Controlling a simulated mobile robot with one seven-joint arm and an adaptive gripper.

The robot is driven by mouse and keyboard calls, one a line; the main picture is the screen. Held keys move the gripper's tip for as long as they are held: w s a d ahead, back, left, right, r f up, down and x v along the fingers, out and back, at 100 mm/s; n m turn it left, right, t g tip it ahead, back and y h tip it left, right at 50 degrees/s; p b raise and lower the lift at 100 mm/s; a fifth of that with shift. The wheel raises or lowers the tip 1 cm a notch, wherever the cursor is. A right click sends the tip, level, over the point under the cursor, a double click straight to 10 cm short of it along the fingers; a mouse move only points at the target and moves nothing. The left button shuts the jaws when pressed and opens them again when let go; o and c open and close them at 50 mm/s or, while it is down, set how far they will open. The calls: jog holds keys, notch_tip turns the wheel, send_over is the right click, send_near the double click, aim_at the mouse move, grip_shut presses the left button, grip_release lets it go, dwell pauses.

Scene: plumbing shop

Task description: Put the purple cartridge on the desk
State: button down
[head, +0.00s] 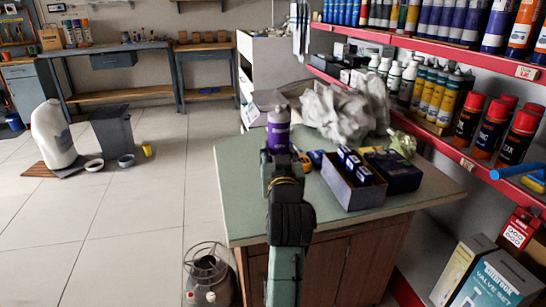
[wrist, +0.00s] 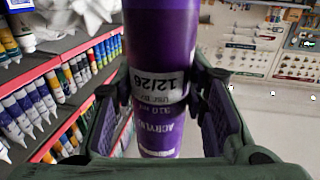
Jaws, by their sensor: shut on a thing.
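The purple cartridge (head: 278,132) is upright in my gripper (head: 278,154) in the head view, in line with the left part of the green-topped desk (head: 238,200). I cannot tell its height above the top. In the wrist view the purple cartridge (wrist: 158,45) stands between the two fingers of my gripper (wrist: 165,92), which are shut on its sides. Its white label with printed text shows upside down there. My own arm hides part of the desk top.
On the desk are an open box of small blue boxes (head: 350,188), a dark blue box (head: 393,170) and crumpled grey cloth (head: 337,110). Red-edged shelves (head: 455,152) with cans and tubes stand at right. The desk's front left top is bare. A round container (head: 208,275) stands on the floor.

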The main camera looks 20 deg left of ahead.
jog(key=shift+w+a+f, duration=0.1)
jog(key=shift+w+a, duration=0.9)
jog(key=shift+a, duration=0.05)
jog(key=shift+f, duration=1.7)
jog(key=shift+f, duration=0.2)
jog(key=c, duration=1)
grip_release()
jog(key=shift+r, duration=0.15)
jog(key=shift+s, duration=0.1)
